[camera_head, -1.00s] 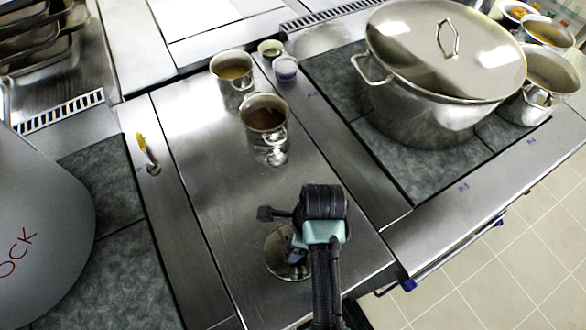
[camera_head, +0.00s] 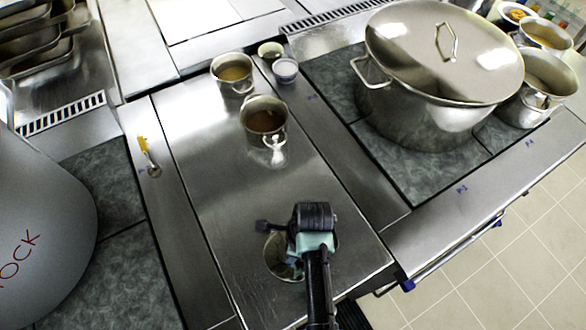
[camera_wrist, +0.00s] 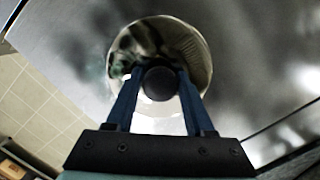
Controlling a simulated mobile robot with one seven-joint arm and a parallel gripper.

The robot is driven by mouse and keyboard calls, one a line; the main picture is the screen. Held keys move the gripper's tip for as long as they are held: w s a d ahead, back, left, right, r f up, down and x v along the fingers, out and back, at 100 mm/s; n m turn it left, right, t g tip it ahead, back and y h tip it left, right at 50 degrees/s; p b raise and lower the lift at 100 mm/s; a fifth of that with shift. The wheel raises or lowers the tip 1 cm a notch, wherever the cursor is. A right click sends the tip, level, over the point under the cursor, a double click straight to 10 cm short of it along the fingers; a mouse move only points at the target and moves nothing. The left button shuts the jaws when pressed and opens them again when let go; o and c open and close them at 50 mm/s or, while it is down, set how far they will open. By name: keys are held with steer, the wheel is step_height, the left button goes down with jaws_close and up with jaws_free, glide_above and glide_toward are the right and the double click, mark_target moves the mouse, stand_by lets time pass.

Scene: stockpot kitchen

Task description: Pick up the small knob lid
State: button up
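The small knob lid (camera_head: 273,262) is a round, shiny metal disc lying on the steel counter near its front. My gripper (camera_head: 294,264) is over it and hides much of it in the head view. In the wrist view the lid (camera_wrist: 197,52) is straight ahead, with its dark round knob (camera_wrist: 160,84) between my two blue fingers. My gripper (camera_wrist: 160,76) looks open, with one finger at each side of the knob and only narrow gaps. I cannot tell for certain whether the fingers touch the knob.
Two metal pots of brown liquid, a nearer one (camera_head: 265,119) and a farther one (camera_head: 232,72), stand behind the lid. A large lidded stockpot (camera_head: 430,105) is at the right. A yellow-handled utensil (camera_head: 148,157) lies at the left. The counter around the lid is clear.

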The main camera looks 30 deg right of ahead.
jaws_close()
